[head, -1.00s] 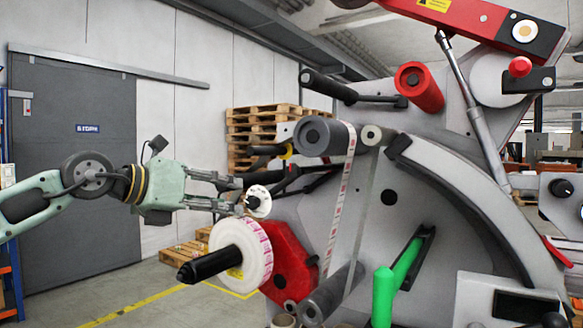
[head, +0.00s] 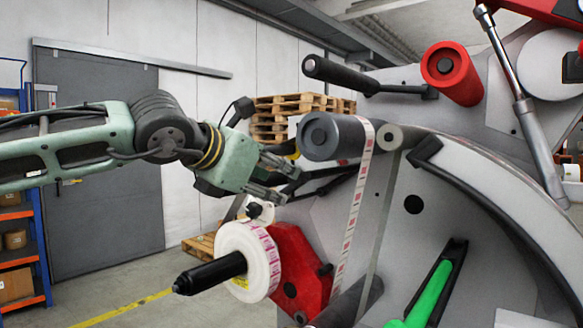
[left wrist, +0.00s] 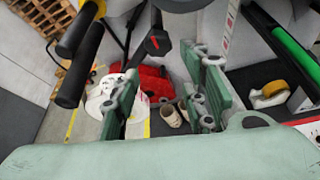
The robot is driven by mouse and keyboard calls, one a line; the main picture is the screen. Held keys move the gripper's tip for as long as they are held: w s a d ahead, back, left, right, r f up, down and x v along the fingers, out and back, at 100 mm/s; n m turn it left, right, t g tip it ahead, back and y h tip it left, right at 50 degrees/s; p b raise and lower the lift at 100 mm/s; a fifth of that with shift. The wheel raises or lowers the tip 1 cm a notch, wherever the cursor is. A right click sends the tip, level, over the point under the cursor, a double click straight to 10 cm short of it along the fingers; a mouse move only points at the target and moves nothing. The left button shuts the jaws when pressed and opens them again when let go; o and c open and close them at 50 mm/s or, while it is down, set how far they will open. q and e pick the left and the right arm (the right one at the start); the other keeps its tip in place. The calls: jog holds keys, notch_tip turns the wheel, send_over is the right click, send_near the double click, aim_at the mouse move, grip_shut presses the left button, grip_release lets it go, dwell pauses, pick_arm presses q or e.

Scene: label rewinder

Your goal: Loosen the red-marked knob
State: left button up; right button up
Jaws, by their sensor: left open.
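A black knob with a red mark on its face (left wrist: 157,42) shows in the left wrist view, just beyond and slightly above the gap between my fingers. My left gripper (head: 282,182) is open in the head view, in front of black bars on the grey machine and above the white label roll (head: 236,248). In the left wrist view its two fingers (left wrist: 168,85) stand apart with nothing between them touching. I cannot make out the red mark in the head view, where the gripper and bars overlap that area. My right gripper is not in view.
A red bracket (head: 300,262) sits behind the label roll, with a black spindle (head: 208,272) sticking out. A large grey roller (head: 330,137) is just right of the gripper. A green handle (head: 432,292) is lower right. Pallets (head: 285,110) stand behind; floor at lower left is free.

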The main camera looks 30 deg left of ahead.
aim_at(299, 178)
pick_arm(q)
jog(key=w+p, duration=0.1)
jog(key=w, duration=0.1)
jog(key=w+p, duration=0.1)
jog(key=w, duration=0.2)
jog(key=w+p, duration=0.1)
jog(key=w, duration=0.1)
jog(key=shift+w+a+f, duration=0.15)
jog(key=shift+w+f, duration=0.1)
jog(key=shift+s, duration=0.1)
jog(key=shift+r, duration=0.1)
jog(key=c, duration=1)
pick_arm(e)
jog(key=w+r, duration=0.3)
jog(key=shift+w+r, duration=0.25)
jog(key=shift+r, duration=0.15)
